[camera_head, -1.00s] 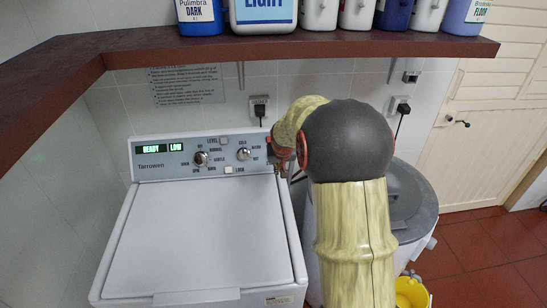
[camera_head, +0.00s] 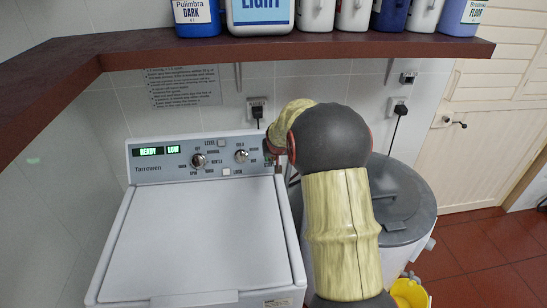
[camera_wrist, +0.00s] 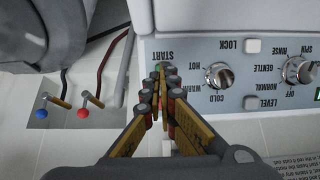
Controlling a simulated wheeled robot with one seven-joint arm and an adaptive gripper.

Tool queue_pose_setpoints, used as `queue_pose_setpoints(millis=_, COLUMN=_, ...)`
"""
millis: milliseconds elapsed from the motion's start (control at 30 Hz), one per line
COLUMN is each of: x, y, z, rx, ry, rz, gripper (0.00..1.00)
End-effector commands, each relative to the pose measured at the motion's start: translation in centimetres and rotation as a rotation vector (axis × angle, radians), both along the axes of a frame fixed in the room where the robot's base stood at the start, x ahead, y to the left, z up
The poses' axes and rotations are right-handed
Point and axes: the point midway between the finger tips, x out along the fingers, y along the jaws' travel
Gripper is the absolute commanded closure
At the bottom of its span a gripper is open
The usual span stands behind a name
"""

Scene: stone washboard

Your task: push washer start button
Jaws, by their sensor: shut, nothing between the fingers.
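The white top-loading washer (camera_head: 195,235) stands left of centre with its lid down. Its grey control panel (camera_head: 175,160) has two knobs and a green display reading READY LOW. The panel also shows in the wrist view (camera_wrist: 240,50), upside down. The green start button (camera_wrist: 161,65), under the START label, is at the fingertips there and partly covered by them. My gripper (camera_wrist: 160,72) is shut and empty, its tips at the button; I cannot tell whether they touch it. In the head view my arm largely hides the gripper and the panel's right end.
A wooden shelf (camera_head: 300,46) with several bottles hangs above the washer. A grey-lidded round tub (camera_head: 405,205) stands to the right, with a yellow bucket (camera_head: 408,292) below. Red and blue taps (camera_wrist: 83,113) show in the wrist view. Red floor is clear at right.

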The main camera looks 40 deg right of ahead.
Motion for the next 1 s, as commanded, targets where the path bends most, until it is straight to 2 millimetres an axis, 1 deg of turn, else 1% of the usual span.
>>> queue_pose_setpoints(millis=33, x=0.5, y=-0.4, z=-1.2, rx=0.001, ry=0.002, rz=0.0, gripper=1.0)
queue_pose_setpoints(millis=100, x=1.2, y=-0.9, z=-2.3, rx=0.001, ry=0.002, rz=0.0, gripper=1.0)
queue_pose_setpoints(millis=233, x=2.5, y=-1.7, z=-4.3, rx=0.002, ry=0.002, rz=0.0, gripper=1.0)
queue_pose_setpoints(millis=333, x=3.5, y=-2.4, z=-5.1, rx=0.001, ry=0.001, rz=0.0, gripper=1.0)
queue_pose_setpoints(millis=500, x=4.6, y=-3.1, z=-5.9, rx=0.001, ry=0.0, rz=-0.001, gripper=1.0)
queue_pose_setpoints(millis=600, x=5.0, y=-3.4, z=-6.2, rx=0.0, ry=-0.001, rz=-0.001, gripper=1.0)
queue_pose_setpoints(millis=1000, x=5.1, y=-3.5, z=-6.3, rx=0.0, ry=0.0, rz=0.0, gripper=1.0)
